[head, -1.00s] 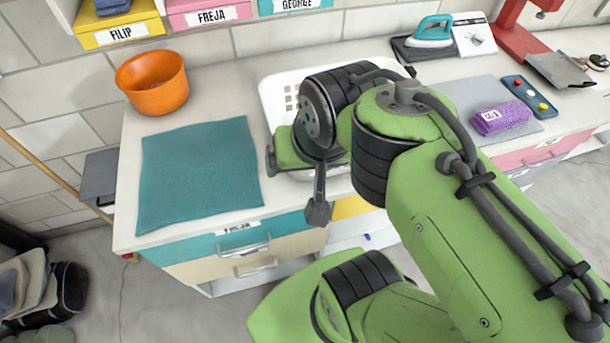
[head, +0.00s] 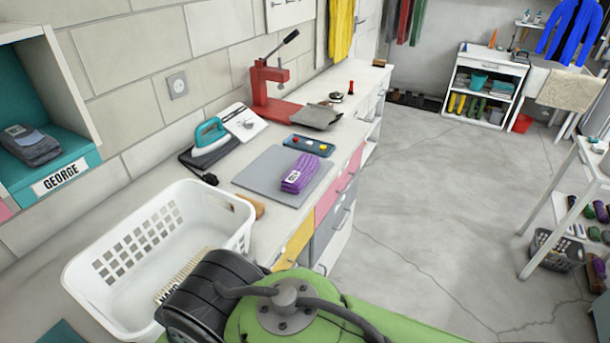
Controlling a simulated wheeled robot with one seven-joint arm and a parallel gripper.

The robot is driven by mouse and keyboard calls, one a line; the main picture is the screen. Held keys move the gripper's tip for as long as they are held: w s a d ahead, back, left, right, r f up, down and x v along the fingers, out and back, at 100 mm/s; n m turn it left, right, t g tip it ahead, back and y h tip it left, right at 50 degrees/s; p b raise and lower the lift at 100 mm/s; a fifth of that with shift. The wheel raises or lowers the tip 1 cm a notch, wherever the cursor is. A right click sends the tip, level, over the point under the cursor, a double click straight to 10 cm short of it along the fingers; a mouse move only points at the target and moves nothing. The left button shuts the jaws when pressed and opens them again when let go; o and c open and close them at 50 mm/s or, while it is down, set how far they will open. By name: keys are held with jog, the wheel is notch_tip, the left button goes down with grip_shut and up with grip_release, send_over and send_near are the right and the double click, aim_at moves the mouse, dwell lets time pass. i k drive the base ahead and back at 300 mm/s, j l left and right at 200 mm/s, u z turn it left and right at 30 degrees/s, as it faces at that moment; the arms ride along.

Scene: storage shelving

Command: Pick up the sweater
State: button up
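No garment in view is clearly marked as the sweater. A cream striped folded knit item (head: 184,274) with a dark-lettered label lies in the white laundry basket (head: 88,262) on the counter, partly hidden by my arm. A purple folded knit item (head: 299,174) with a white label lies on a grey mat (head: 262,170) farther along the counter. A blue long-sleeved garment (head: 569,30) hangs at the far right back. My green arm crosses the bottom of the head view, and my gripper is out of sight.
A teal iron (head: 210,137), a red press (head: 270,92) and a button panel (head: 308,145) stand on the counter. A teal shelf bin labelled GEORGE (head: 62,180) holds dark folded cloth at left. Open floor (head: 425,220) lies to the right.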

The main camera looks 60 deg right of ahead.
aim_at(299, 175)
jog(key=z, duration=2.15)
jog(key=i+l+u, duration=0.1)
jog(key=l+u, duration=0.75)
jog(key=l, duration=0.15)
jog(key=l+u, duration=0.4)
jog(key=k+l+u, duration=0.15)
jog(key=l+u, duration=0.25)
jog(key=l, duration=0.15)
jog(key=l+u, duration=0.3)
jog(key=l, duration=0.15)
jog(key=l+u, duration=0.65)
jog(key=l, duration=0.25)
jog(key=l+u, duration=0.35)
jog(key=k+l+u, duration=0.3)
jog(key=l, duration=0.15)
jog(key=k+l+u, duration=0.1)
jog(key=l+u, duration=0.6)
jog(key=l, duration=0.15)
jog(key=l+u, duration=0.4)
